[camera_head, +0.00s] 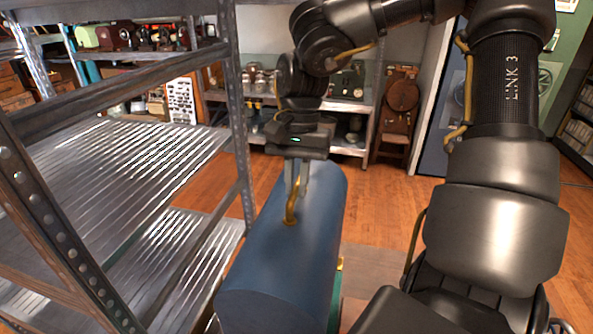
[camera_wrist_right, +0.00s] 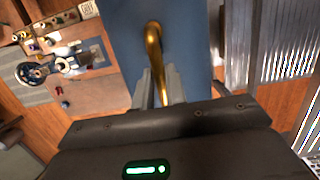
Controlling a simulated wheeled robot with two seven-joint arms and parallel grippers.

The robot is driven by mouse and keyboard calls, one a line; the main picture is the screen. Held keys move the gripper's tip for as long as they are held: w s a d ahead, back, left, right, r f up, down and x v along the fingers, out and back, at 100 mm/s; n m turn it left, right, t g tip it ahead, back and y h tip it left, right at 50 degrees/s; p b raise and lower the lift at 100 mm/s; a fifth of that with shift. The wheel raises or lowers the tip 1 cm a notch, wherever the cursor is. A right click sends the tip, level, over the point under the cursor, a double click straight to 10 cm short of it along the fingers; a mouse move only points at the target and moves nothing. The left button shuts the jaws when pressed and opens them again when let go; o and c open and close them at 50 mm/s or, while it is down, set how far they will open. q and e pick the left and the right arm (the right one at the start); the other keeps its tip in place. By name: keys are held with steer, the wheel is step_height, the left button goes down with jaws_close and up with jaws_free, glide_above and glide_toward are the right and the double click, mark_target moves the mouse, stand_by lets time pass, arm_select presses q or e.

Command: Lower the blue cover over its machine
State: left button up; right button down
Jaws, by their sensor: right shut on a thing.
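The blue cover (camera_head: 290,260) is a long box with a rounded top, and it fills the lower middle of the head view. Its curved brass handle (camera_head: 291,207) stands on top. My right gripper (camera_head: 298,190) is shut on this handle, above the cover. In the right wrist view, the gripper (camera_wrist_right: 158,95) holds the brass handle (camera_wrist_right: 153,45) against the blue cover (camera_wrist_right: 185,25). My left gripper is not in view.
A metal shelf rack (camera_head: 130,150) stands close on the cover's left, its post near the cover. Back shelves (camera_head: 345,105) hold jars and devices. A dark item with round parts (camera_wrist_right: 35,72) lies left in the wrist view. Wooden floor (camera_head: 385,215) is open beyond the cover.

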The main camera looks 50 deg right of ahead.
steer(key=shift+r+p, duration=1.7)
steer(key=shift+r, duration=0.75)
